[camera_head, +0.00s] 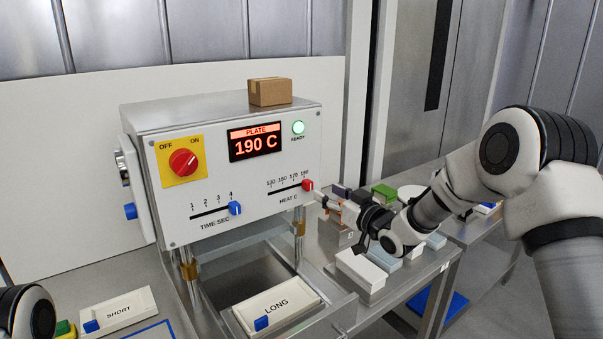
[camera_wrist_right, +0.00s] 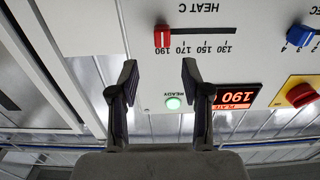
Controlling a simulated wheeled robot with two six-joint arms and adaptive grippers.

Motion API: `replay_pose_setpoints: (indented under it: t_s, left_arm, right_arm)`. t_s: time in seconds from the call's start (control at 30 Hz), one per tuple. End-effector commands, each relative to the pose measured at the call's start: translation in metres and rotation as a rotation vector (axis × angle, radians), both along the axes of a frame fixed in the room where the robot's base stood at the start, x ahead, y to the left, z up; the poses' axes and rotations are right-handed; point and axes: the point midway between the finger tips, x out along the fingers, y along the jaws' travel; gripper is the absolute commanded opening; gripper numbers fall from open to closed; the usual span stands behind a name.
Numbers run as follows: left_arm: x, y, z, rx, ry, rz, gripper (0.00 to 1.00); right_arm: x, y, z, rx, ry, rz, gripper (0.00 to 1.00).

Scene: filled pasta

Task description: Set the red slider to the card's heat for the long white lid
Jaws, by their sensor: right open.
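The red slider (camera_head: 308,185) sits at the 190 end of the HEAT C scale on the white machine's front panel (camera_head: 262,175). It also shows in the right wrist view (camera_wrist_right: 161,37), beside the 190 mark. My right gripper (camera_head: 326,202) is just right of and below the slider in the head view. In the wrist view, its open fingers (camera_wrist_right: 157,80) stand apart with the slider ahead of the gap, untouched. A tray marked LONG (camera_head: 278,302) is under the machine. I cannot make out a readable heat card. My left gripper is out of view.
The plate display (camera_head: 254,142) reads 190 C and the ready lamp (camera_head: 298,128) glows green. A blue time slider (camera_head: 235,208) is at 4. A red knob (camera_head: 183,162) is at upper left. A SHORT tray (camera_head: 118,309) lies left; several boxes crowd the right bench.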

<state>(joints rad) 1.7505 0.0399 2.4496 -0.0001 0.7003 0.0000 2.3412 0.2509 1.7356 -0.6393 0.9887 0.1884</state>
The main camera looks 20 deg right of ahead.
Motion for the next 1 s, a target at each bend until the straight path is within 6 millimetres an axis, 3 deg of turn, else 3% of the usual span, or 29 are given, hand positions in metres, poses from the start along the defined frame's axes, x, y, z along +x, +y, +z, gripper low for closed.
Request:
replay_pose_setpoints:
  t_s: [0.4,0.7,0.83,1.0]
  left_arm:
    - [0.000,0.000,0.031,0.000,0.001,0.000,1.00]
    - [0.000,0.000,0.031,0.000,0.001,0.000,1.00]
    - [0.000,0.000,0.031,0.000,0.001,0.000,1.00]
    - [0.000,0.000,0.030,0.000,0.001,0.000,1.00]
  right_arm:
    - [0.064,0.024,0.000,-0.002,0.002,0.001,0.48]
    - [0.070,0.026,-0.003,0.000,0.003,0.001,0.48]
    - [0.070,0.026,-0.003,0.000,0.003,0.001,0.02]
    - [0.070,0.026,-0.003,0.000,0.003,0.000,0.00]
